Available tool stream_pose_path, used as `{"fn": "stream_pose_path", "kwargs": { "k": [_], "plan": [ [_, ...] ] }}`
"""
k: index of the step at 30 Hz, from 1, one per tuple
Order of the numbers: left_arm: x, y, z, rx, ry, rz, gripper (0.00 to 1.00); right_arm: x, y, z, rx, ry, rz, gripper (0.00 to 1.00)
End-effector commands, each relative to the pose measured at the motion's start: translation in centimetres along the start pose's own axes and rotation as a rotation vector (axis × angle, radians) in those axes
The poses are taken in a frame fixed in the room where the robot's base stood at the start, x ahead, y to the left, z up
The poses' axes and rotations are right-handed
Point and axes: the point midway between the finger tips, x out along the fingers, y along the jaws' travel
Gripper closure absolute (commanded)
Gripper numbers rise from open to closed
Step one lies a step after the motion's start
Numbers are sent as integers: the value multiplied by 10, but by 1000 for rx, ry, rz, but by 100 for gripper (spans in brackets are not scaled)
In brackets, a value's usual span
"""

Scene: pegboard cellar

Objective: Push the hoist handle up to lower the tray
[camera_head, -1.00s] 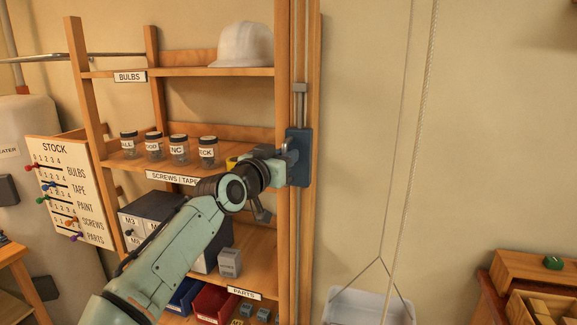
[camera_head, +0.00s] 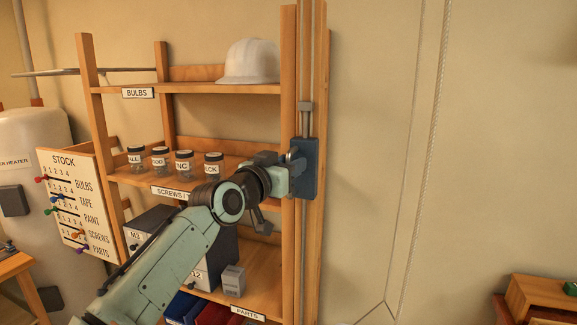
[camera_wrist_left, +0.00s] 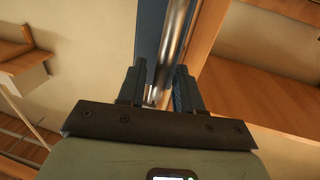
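The hoist handle is a metal bar on a blue slide plate (camera_head: 311,168), on a vertical rail at the shelf's right post. My left gripper (camera_head: 290,164) is at this plate with the metal bar (camera_wrist_left: 172,45) between its two fingers, and it appears shut on the bar. The fingers (camera_wrist_left: 161,80) show on either side of the bar in the left wrist view. The tray is below the head view's lower edge. Only its hanging cords (camera_head: 387,306) show. My right gripper is not in view.
The wall right of the post is clear apart from the cords.

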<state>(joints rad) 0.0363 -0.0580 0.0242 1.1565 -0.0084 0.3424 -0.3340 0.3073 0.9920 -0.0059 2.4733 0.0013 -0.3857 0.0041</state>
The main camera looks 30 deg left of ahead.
Motion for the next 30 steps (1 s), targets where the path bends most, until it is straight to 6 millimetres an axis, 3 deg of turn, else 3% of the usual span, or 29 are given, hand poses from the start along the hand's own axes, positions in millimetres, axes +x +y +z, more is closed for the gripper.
{"fn": "stream_pose_path", "kwargs": {
  "k": [7,21,30],
  "plan": [
    [-19,0,3,2,-3,0,65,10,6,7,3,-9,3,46],
    [-116,0,2,1,1,0,65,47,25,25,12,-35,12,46],
    [-134,0,0,0,0,0,65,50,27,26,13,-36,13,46]
  ]
}}
